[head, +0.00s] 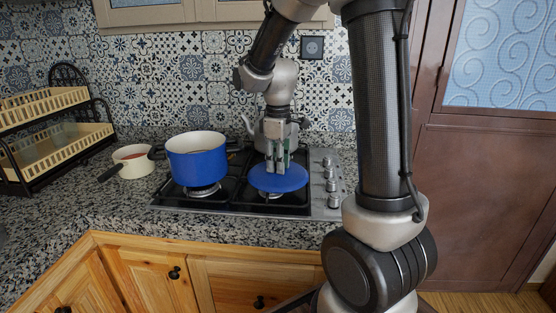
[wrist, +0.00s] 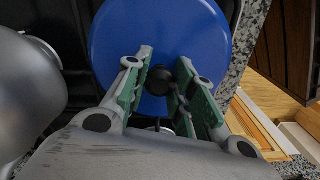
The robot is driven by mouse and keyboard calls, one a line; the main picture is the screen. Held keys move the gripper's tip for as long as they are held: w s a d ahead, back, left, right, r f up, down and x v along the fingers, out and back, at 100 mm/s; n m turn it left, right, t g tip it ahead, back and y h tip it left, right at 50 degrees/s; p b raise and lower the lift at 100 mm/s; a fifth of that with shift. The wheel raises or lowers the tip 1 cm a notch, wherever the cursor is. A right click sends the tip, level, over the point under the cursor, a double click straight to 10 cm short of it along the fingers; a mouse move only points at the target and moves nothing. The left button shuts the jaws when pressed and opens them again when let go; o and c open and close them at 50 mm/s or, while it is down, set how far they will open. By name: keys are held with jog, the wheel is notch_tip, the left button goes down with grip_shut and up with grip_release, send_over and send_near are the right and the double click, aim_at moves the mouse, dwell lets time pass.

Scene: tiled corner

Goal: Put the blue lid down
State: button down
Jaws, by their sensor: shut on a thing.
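The blue lid (head: 279,178) is a flat round disc over the front right burner of the hob. In the wrist view the lid (wrist: 188,28) fills the top middle, with a dark round knob at its centre. My gripper (head: 278,170) points down at the lid from above. In the wrist view my gripper (wrist: 166,82) has its green-padded fingers on either side of the knob, shut on it. I cannot tell whether the lid touches the burner grate or hangs just above it.
A blue pot (head: 197,161) stands open on the left burner, close beside the lid. A small white saucepan (head: 133,161) stands on the counter to its left. A kettle (head: 257,132) is behind my gripper. A dish rack (head: 56,135) is at far left. The front counter (head: 240,230) is clear.

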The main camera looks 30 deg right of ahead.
jog(key=c, duration=1.2)
grip_release()
notch_tip(320, 180, up, 13)
jog(key=s+m+t, duration=0.1)
jog(key=s+m, duration=0.1)
jog(key=s, duration=0.5)
jog(key=s+d+f+m+t, duration=0.1)
jog(key=s+m+t, duration=0.1)
jog(key=s, duration=0.4)
jog(key=s+f+m+t, duration=0.1)
jog(key=s+m, duration=0.3)
jog(key=s, duration=0.3)
jog(key=shift+s+d, duration=0.2)
jog(key=shift+s, duration=0.1)
jog(key=shift+s, duration=0.1)
